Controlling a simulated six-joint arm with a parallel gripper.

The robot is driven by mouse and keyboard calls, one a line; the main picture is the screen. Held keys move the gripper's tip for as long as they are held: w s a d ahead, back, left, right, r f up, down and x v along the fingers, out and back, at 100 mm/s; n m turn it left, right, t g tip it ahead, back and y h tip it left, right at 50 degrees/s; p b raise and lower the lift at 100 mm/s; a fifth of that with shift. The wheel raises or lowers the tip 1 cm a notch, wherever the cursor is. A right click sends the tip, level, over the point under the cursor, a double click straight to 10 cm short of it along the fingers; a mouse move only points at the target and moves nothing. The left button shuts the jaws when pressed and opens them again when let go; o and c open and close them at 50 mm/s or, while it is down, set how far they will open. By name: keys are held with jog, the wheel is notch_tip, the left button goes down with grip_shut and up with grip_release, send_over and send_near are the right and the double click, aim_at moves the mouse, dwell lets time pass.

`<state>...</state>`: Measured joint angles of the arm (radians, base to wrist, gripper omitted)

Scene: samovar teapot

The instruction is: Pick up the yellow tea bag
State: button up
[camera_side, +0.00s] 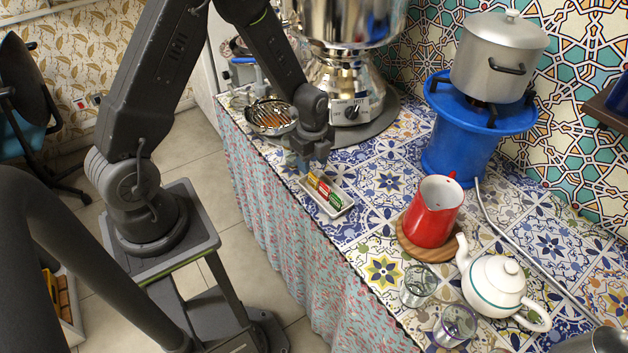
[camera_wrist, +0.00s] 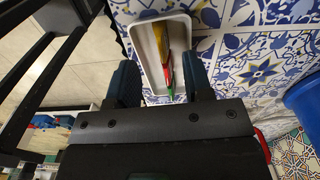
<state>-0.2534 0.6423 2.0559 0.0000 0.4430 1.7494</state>
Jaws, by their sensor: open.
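The yellow tea bag (camera_wrist: 160,38) lies in a small white tray (camera_wrist: 145,62) in the wrist view, at the far end of a row with a red and a green tea bag. In the side view the yellow tea bag (camera_side: 313,180) is at the upper left end of the row, in the white tray (camera_side: 335,211) on the tiled counter. My gripper (camera_wrist: 160,82) is open and empty, with one finger on each side of the tray in the wrist picture. In the side view my gripper (camera_side: 300,165) is just above the tray's upper left end. The exact height gap cannot be told.
The red tea bag (camera_side: 323,189) and green tea bag (camera_side: 336,200) sit close beside the yellow one. A strainer (camera_side: 270,117) and a metal samovar (camera_side: 345,75) stand behind. A red pitcher (camera_side: 433,212), white teapot (camera_side: 495,285) and glasses (camera_side: 418,284) stand to the right.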

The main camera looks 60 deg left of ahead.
aim_at(314, 175)
jog(key=f, duration=0.5)
jog(key=shift+w+d, duration=0.1)
jog(key=shift+d, duration=0.15)
grip_shut()
